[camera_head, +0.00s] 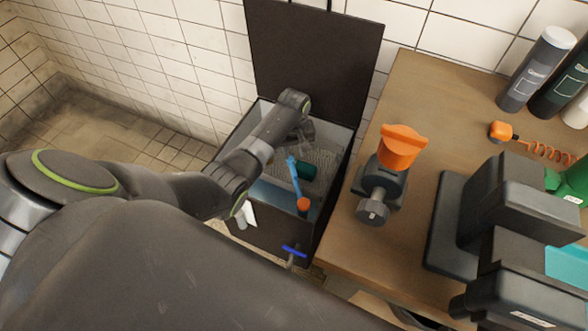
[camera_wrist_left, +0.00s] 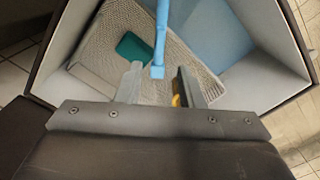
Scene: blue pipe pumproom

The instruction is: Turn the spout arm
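The light-blue spout arm (camera_head: 294,176) stands inside an open dark sink box (camera_head: 258,225), with an orange cap (camera_head: 304,205) at its near end. In the left wrist view the spout arm (camera_wrist_left: 161,35) runs down from the top edge, its squared end near the gap between my fingers. My left gripper (camera_head: 303,138) reaches into the box at the far end of the spout arm. In the wrist view the gripper (camera_wrist_left: 158,72) is open, fingers apart on either side of the blue end. Contact cannot be told. My right gripper is not in view.
The box lid (camera_head: 315,50) stands raised behind. A green object (camera_wrist_left: 135,47) lies on the mesh inside. A blue handle (camera_head: 294,251) projects at the front. A wooden bench (camera_head: 345,235) on the right holds an orange-topped grey device (camera_head: 400,148), bottles (camera_head: 537,70) and dark machinery (camera_head: 510,205).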

